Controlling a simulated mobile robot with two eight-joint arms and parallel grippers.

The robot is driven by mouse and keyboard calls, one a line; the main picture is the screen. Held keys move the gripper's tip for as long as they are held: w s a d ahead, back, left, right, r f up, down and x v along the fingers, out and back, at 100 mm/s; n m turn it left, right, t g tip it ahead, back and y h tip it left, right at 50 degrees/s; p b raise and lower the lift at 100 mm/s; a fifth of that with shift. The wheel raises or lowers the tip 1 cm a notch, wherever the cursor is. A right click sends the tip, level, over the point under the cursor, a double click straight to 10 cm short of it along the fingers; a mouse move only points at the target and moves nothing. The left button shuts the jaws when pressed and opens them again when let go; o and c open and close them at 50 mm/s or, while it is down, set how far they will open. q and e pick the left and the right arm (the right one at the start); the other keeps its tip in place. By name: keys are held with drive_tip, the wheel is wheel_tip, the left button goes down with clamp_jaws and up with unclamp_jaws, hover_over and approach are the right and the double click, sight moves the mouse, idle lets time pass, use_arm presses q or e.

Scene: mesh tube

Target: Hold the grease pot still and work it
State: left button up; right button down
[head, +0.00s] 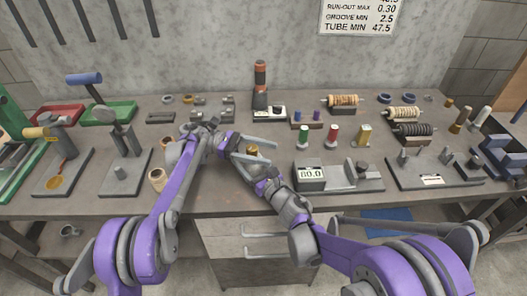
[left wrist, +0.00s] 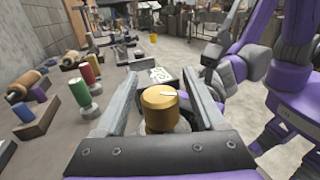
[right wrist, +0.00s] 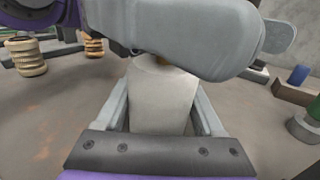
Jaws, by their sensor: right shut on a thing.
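The grease pot has a pale grey body (right wrist: 162,97) and a brass cap (left wrist: 160,108). The cap also shows in the head view (head: 252,150), near the front middle of the bench. My right gripper (right wrist: 163,105) is shut on the pot's body, one finger on each side. My left gripper (left wrist: 160,80) is open, its fingers on either side of the brass cap with gaps showing between cap and fingers. In the right wrist view my left gripper covers most of the cap. The pot's underside is hidden in all views.
A grey fixture with an 80.0 display (head: 310,172) stands just right of the grippers. Stacked tan rings (head: 158,178) are at left, near a lever press (head: 122,145).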

use_arm(q)
drive_tip(key=v, duration=0.7)
drive_tip(key=shift+a, duration=0.3)
drive_tip(key=shift+r, duration=0.1)
drive_tip(key=s+a+n+t+y, duration=0.25)
drive_tip(key=s+n+t, duration=0.45)
drive_tip(key=n+t, duration=0.8)
drive_tip(key=w+d+m+t, duration=0.2)
drive_tip(key=w+d+m, duration=0.1)
drive_tip(key=w+d, duration=0.4)
drive_tip(key=shift+w+d+f+t+y, duration=0.25)
drive_tip(key=shift+w+d+t+y, duration=0.15)
drive_tip(key=shift+d, duration=0.55)
clamp_jaws()
